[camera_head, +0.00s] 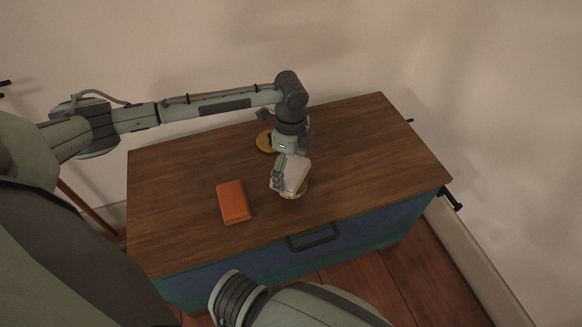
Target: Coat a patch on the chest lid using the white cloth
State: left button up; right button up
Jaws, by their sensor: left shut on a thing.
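The chest has a brown wooden lid (175,190) and a blue front. My left gripper (284,178) is over the middle of the lid, pointing down, and is shut on the white cloth (298,172), which looks like a folded, pale block. A tan, rounded thing shows just under the cloth's near edge; I cannot tell whether the cloth touches it or what it is. My right gripper is out of view; only part of my right arm shows at the bottom.
An orange block (234,202) lies on the lid left of the cloth. A yellow round thing (265,142) sits behind my left gripper, partly hidden. The lid's right side is clear. A dark handle (314,238) juts from the chest's front. Walls stand behind and right.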

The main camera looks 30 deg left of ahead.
aim_at(291, 169)
pick_arm(q)
jog(key=shift+r, duration=2.75)
